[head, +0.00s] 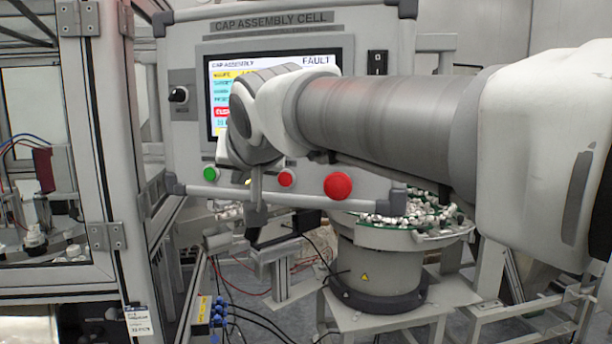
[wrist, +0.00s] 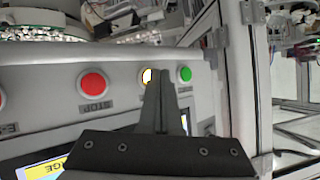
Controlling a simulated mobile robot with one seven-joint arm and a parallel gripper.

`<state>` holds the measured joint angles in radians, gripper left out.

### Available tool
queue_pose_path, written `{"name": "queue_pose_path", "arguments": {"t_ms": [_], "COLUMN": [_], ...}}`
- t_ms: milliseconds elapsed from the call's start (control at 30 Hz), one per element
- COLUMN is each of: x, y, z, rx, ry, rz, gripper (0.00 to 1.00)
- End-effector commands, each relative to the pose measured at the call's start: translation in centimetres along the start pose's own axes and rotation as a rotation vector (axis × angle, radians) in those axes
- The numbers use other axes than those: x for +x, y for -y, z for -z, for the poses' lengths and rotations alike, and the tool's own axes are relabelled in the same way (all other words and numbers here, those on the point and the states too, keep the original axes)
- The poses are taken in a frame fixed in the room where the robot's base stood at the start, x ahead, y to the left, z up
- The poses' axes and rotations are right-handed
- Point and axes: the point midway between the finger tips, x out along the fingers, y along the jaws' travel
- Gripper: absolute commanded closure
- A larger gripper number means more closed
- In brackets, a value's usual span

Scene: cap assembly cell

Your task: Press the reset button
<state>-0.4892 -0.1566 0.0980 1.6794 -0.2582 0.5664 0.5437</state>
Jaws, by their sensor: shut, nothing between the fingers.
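In the wrist view the control panel (wrist: 50,100) appears upside down with a row of round buttons. The reset button (wrist: 147,75), small with a bright yellow-white face, sits between the red stop button (wrist: 94,83) and the green button (wrist: 185,74). My gripper (wrist: 166,76) is shut and empty, its fingertips over the right part of the reset button's face and collar. I cannot tell whether they touch it. In the head view my wrist hides the reset button; the green button (head: 210,173) and red stop button (head: 287,178) show on either side.
A large red emergency stop (head: 338,185) protrudes at the right of the row. The screen (head: 222,83) reads FAULT and is partly covered by my arm. A black knob (head: 179,95) is left of it. A bowl feeder (head: 385,240) stands below right; a framed enclosure (head: 90,150) is at left.

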Motion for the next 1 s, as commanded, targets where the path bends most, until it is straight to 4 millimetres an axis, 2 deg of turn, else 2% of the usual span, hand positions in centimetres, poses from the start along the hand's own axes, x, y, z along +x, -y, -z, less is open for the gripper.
{"name": "queue_pose_path", "arguments": {"t_ms": [367, 1000], "x": [0.0, -1.1], "y": [-0.1, 0.8], "z": [0.0, -0.9], "rx": [0.000, 0.000], "ry": [-0.001, -0.001], "rz": [0.000, 0.000], "gripper": [1.00, 1.00]}}
